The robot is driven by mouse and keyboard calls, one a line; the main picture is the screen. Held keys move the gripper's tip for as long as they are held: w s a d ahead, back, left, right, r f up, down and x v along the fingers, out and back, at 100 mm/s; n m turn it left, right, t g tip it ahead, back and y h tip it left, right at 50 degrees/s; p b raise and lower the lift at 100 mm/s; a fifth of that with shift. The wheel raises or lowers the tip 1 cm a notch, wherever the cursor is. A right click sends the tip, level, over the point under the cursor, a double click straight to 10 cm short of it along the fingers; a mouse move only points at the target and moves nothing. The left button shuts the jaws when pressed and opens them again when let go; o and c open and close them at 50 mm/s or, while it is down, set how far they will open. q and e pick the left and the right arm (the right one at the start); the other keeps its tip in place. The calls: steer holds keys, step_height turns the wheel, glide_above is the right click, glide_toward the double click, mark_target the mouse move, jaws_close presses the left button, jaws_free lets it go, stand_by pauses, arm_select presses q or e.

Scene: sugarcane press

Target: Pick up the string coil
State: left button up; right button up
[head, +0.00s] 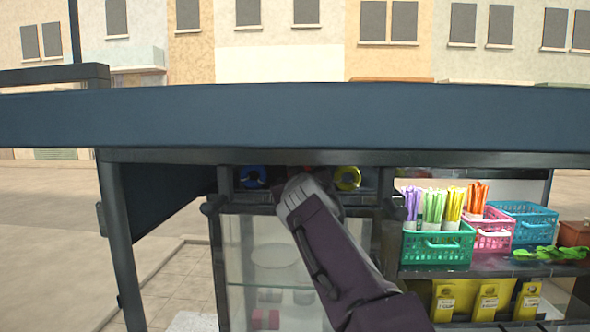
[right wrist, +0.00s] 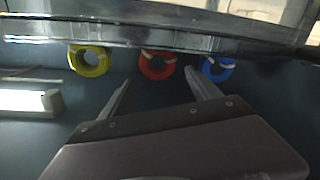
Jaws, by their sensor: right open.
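No finger visibly grips a coil. In the head view my right gripper (head: 300,190) is between the blue coil (head: 246,178) and the yellow coil (head: 355,179) and hides the red one. My left gripper is out of view.
A dark awning edge (head: 290,117) crosses above the coils. A glass-fronted cabinet (head: 231,265) stands below. To the right, a shelf holds a green basket (head: 436,252), a pink basket (head: 492,240), a teal basket (head: 530,222) and yellow packets (head: 487,300).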

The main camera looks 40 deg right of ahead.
steer(key=shift+x, duration=0.9)
steer(key=p+x, duration=0.2)
steer(key=x, duration=0.1)
steer(key=shift+w+d+f, duration=0.1)
steer(key=shift+w+d, duration=0.1)
steer(key=shift+d, duration=0.2)
steer(key=shift+w+d+f, duration=0.2)
steer(key=shift+w, duration=0.15)
steer(key=c, duration=0.7)
steer(key=shift+s+a, duration=0.1)
steer(key=c, duration=0.3)
steer(key=shift+s+r, duration=0.1)
steer(key=shift+c, duration=0.2)
